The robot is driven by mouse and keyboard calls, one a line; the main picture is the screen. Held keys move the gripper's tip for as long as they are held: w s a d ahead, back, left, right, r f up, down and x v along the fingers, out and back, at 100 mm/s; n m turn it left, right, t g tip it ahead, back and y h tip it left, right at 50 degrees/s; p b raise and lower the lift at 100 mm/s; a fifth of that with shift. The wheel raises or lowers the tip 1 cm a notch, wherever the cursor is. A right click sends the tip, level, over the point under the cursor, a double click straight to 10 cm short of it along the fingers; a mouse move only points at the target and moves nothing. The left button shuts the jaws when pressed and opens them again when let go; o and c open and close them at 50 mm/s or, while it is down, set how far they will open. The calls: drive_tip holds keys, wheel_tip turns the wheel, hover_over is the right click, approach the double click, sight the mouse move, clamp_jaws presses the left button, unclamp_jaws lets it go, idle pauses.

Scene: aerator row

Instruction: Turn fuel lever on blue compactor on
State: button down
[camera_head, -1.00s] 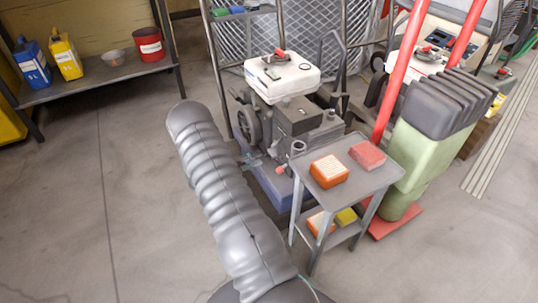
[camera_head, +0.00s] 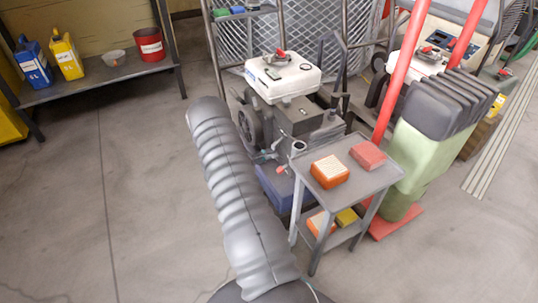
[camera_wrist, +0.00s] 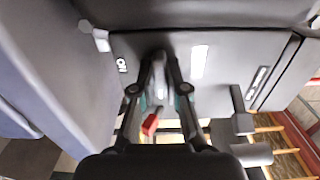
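The blue compactor stands at centre in the head view, with its blue base (camera_head: 277,190), dark engine and white tank (camera_head: 283,77). A small red part (camera_head: 281,169) shows low on the engine's near side. In the wrist view my gripper (camera_wrist: 159,62) points at a grey engine face, its two fingers converging with tips close together. A small red tip (camera_wrist: 150,125), possibly the fuel lever, shows between the finger linkages. A white "ON" mark (camera_wrist: 121,65) is left of the fingertips. No clear grasp shows.
A grey cart (camera_head: 346,178) with orange and red boxes stands close to the compactor's right. A shelf (camera_head: 105,80) with containers is at back left. The left floor is clear.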

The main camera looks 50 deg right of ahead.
drive_tip(key=shift+s+d+m, duration=0.15)
drive_tip(key=shift+d+m, duration=0.05)
drive_tip(key=shift+m, duration=0.2)
drive_tip(key=m+b, duration=0.1)
drive_tip(key=m, duration=0.1)
drive_tip(key=shift+f+m, duration=0.1)
drive_tip(key=shift+m, duration=0.2)
drive_tip(key=m+b, duration=0.3)
drive_tip(key=m, duration=0.3)
drive_tip(key=m+b, duration=0.2)
drive_tip(key=m, duration=0.2)
drive_tip(key=shift+m, duration=2.3)
drive_tip(key=c, duration=1.3)
unclamp_jaws()
drive_tip(key=shift+o, duration=0.6)
drive_tip(key=shift+s+d, duration=0.1)
drive_tip(key=shift+d, duration=0.05)
